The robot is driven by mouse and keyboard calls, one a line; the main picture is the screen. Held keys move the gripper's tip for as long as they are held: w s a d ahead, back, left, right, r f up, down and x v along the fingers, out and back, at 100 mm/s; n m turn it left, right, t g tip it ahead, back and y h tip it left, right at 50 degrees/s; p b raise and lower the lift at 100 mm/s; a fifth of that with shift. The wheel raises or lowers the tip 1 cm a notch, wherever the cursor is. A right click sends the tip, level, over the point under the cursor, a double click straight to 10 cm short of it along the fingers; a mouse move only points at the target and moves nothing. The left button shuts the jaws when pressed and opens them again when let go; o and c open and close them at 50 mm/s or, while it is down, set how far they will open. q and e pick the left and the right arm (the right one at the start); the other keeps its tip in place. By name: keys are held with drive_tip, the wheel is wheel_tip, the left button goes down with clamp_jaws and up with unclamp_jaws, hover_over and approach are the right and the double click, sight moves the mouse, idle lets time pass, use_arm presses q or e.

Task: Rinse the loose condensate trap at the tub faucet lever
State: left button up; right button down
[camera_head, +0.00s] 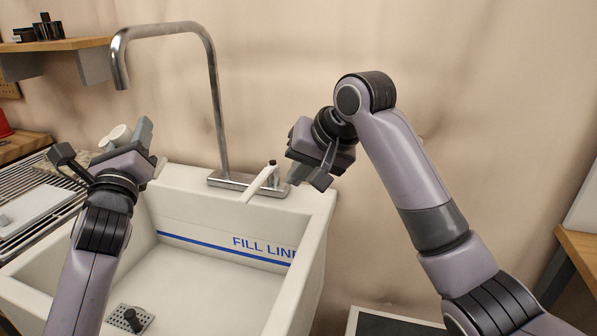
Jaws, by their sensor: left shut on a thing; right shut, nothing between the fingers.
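The tub faucet (213,90) has a tall metal neck that bends over to the left, its spout end high above the tub. Its white lever (257,184) stands on the metal base at the tub's back right rim, tilted down to the left. My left gripper (130,137) is over the tub's left side, below and near the spout. It is shut on a white piece, apparently the condensate trap (118,134), mostly hidden by the gripper. My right gripper (297,172) is shut and empty, just right of the lever; a small gap seems to separate them.
The white tub (317,215) has a blue fill line inside and a drain strainer (144,320) with a dark plug-like part on its floor. A wire drying rack (14,240) is at the left. A shelf (70,44) hangs upper left. No water is visible.

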sight(101, 144)
use_arm(q)
drive_tip(key=shift+s, duration=0.1)
drive_tip(key=shift+s+a+r+p, duration=0.1)
drive_tip(key=shift+s+a+p, duration=0.75)
drive_tip(key=shift+s+a, duration=0.1)
drive_tip(key=shift+s+a+p, duration=0.55)
drive_tip(key=shift+s+a, duration=0.25)
drive_tip(key=shift+s, duration=0.25)
drive_tip(key=shift+s+a+p, duration=0.35)
drive_tip(key=shift+s+a, duration=0.5)
drive_tip(key=shift+s, duration=0.15)
drive_tip(key=s+a+r+p, duration=0.3)
drive_tip(key=r+p, duration=0.1)
drive_tip(key=p, duration=0.1)
drive_tip(key=shift+s, duration=0.35)
